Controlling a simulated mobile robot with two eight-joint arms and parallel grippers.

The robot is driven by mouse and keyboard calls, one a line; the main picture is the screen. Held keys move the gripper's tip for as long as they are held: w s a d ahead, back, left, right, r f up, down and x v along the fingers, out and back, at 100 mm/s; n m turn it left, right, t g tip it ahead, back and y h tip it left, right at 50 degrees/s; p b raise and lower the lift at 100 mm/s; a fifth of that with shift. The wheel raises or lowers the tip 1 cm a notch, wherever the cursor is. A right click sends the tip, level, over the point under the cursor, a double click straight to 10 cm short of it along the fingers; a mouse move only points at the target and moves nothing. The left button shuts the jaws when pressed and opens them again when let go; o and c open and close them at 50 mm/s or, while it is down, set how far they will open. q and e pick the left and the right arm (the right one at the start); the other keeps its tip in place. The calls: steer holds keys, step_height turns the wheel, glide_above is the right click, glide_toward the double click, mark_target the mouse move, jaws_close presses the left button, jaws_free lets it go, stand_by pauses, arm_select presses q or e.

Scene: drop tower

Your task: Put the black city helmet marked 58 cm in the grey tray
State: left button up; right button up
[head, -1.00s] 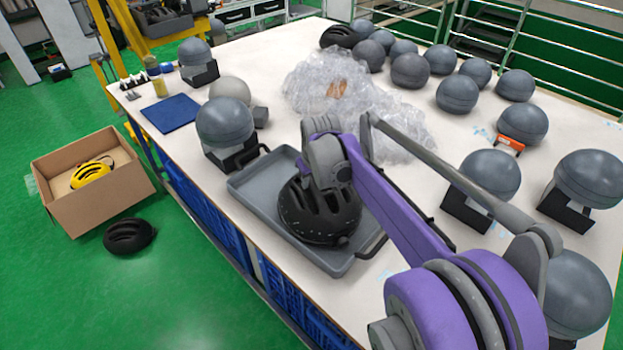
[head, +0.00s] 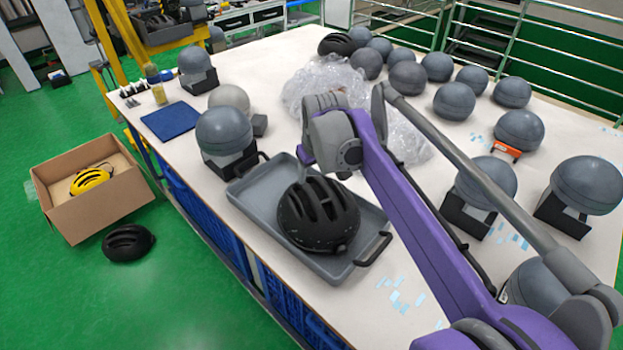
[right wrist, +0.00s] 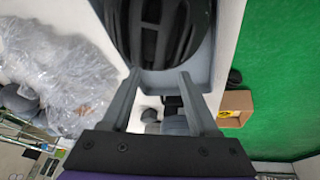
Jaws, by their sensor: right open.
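A black vented helmet (head: 318,213) rests dome up inside the grey tray (head: 258,203), toward its right end; no size mark is readable on it. In the right wrist view the helmet (right wrist: 160,35) fills the top, just beyond my fingertips, with the tray's wall (right wrist: 200,70) beside it. My right gripper (right wrist: 160,78) is open and empty, its two fingers apart. In the head view my right wrist is above and behind the helmet, and its fingers are hidden there. My left gripper is not in view.
Grey ball-shaped forms on black stands (head: 222,130) line the table, several more at the back right. Crumpled clear plastic (head: 410,140) lies behind my arm. Another black helmet (head: 127,242) is on the floor beside a cardboard box (head: 105,208) holding a yellow helmet (head: 90,181).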

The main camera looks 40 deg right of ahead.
steer(key=s+a+f+n+y, duration=0.1)
steer(key=s+a+f, duration=0.6)
steer(key=s+a, duration=0.2)
steer(key=s+a+f+n+t+y, duration=0.1)
steer(key=s+a+f, duration=0.7)
steer(key=a, duration=0.4)
steer(key=shift+s+f, duration=0.3)
steer(key=shift+s, duration=0.05)
